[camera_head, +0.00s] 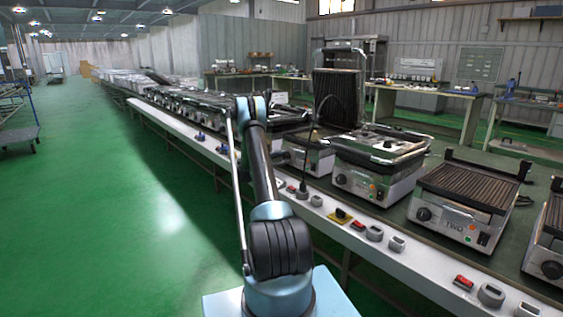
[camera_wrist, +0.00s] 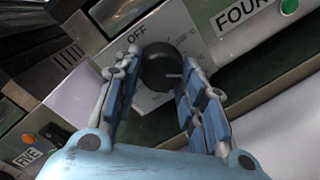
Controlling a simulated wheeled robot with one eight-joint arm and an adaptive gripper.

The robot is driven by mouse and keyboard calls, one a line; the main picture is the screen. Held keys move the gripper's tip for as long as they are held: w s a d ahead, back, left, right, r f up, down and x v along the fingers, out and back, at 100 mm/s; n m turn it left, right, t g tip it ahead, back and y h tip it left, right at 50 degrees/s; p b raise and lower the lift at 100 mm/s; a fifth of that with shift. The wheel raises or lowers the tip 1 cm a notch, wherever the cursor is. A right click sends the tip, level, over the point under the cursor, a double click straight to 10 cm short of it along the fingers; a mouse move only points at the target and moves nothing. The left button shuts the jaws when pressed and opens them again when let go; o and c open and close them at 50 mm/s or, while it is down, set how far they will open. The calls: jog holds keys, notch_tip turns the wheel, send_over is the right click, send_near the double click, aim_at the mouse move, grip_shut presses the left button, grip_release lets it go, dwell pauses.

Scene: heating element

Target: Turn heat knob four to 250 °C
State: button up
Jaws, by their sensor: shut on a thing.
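Heat knob four (camera_wrist: 158,66) is a dark round knob on a pale panel marked FOUR (camera_wrist: 242,10). In the wrist view my gripper (camera_wrist: 160,80) has its blue-padded fingers on both sides of the knob and is shut on it. A light pointer line on the knob faces right in the picture, away from the OFF mark (camera_wrist: 136,33) at upper left. Some °C marks show around the knob, but fingers cover part of the scale and the numbers are too blurred to read. In the head view my arm hides the gripper and the knob.
A green lamp (camera_wrist: 289,6) sits right of the FOUR label. A unit labelled FIVE (camera_wrist: 30,157) is at lower left. In the head view grill TWO (camera_head: 465,200) and another grill (camera_head: 375,160) stand on the bench. A ribbed lid (camera_head: 337,98) stands raised.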

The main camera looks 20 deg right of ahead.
jog(key=m, duration=0.8)
jog(key=shift+s+r+y, duration=0.1)
jog(key=shift+s+y, duration=0.05)
jog(key=shift+y, duration=0.25)
jog(key=m, duration=0.4)
jog(key=shift+d+t, duration=0.1)
jog(key=shift+t, duration=0.3)
jog(key=shift+m+y, duration=0.4)
jog(key=shift+m, duration=1.1)
jog(key=shift+t, duration=0.3)
jog(key=shift+r, duration=0.1)
jog(key=o, duration=1.1)
jog(key=shift+c, duration=0.2)
